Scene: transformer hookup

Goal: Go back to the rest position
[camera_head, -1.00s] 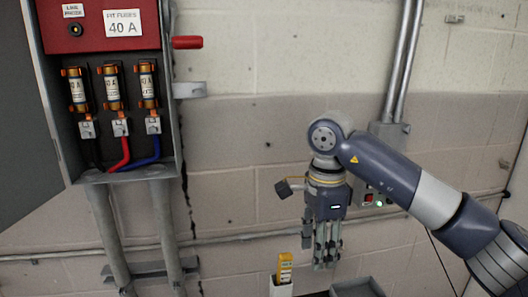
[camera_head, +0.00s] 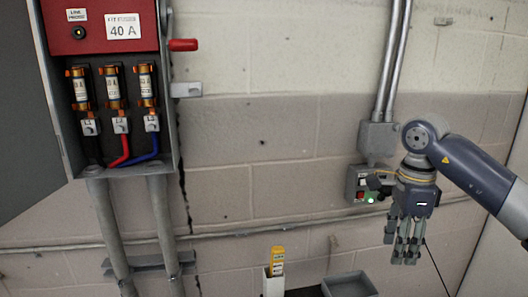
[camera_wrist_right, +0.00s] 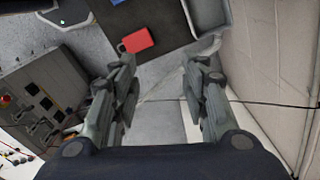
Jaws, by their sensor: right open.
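My right gripper (camera_head: 405,248) hangs pointing down at the right of the head view, in front of the block wall. It is empty. In the right wrist view its two fingers (camera_wrist_right: 165,100) stand apart with nothing between them. My left gripper is not in view. The open fuse box (camera_head: 172,130) is at the upper left of the head view, well apart from the right gripper. It holds three fuses, with black, red and blue cables below them.
A small control box (camera_head: 358,184) with a lit green light is on the wall beside the right gripper. A yellow-topped item (camera_head: 277,262) and a grey bin (camera_head: 348,284) are at the bottom. A red object (camera_wrist_right: 136,41) lies on a dark surface in the wrist view.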

